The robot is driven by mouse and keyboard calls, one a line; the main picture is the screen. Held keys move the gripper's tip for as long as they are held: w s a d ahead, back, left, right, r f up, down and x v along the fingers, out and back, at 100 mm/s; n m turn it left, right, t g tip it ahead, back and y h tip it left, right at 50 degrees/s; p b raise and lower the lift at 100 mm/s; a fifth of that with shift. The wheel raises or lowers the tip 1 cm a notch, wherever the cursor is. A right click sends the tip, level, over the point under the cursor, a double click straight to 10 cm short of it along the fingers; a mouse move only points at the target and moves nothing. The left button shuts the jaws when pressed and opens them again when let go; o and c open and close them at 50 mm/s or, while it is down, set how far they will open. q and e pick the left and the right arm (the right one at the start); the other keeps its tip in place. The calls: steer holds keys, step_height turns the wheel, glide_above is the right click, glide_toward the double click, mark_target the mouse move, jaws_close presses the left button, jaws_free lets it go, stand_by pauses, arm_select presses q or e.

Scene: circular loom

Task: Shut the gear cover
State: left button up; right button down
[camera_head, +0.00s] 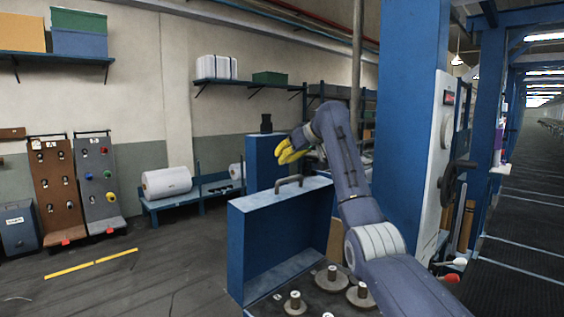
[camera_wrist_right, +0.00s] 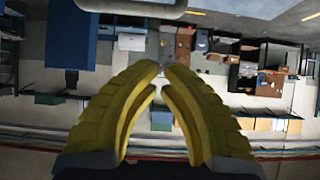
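The gear cover (camera_head: 262,238) appears as a blue panel standing upright and open, with a dark handle (camera_head: 288,181) on its top edge. In front of it is a housing with several metal gear hubs or spindles (camera_head: 332,278), partly hidden by my right arm. My right gripper (camera_head: 284,154) has yellow fingers and is above and behind the handle, apart from it. In the right wrist view its fingertips (camera_wrist_right: 165,70) are close together with only a narrow gap and nothing between them. The handle is not identifiable there. My left gripper is not in view.
A tall blue column (camera_head: 405,110) with a white control panel and dark handwheel (camera_head: 455,183) stands to the right. A blue cabinet (camera_head: 262,158) with a black object on top stands behind the cover. A white roll (camera_head: 166,182) rests on a low rack. Floor to the left is mostly clear.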

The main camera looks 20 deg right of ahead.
steer(key=x, duration=0.9)
steer(key=shift+s+d+f, duration=0.15)
steer(key=shift+s+d, duration=0.2)
steer(key=shift+s, duration=0.25)
steer(key=shift+s+d+f, duration=0.1)
steer(key=shift+s+d, duration=0.2)
steer(key=shift+s, duration=0.3)
steer(key=shift+s+d+f, duration=0.15)
steer(key=shift+s+d, duration=0.2)
steer(key=shift+s, duration=0.25)
steer(key=shift+s, duration=0.15)
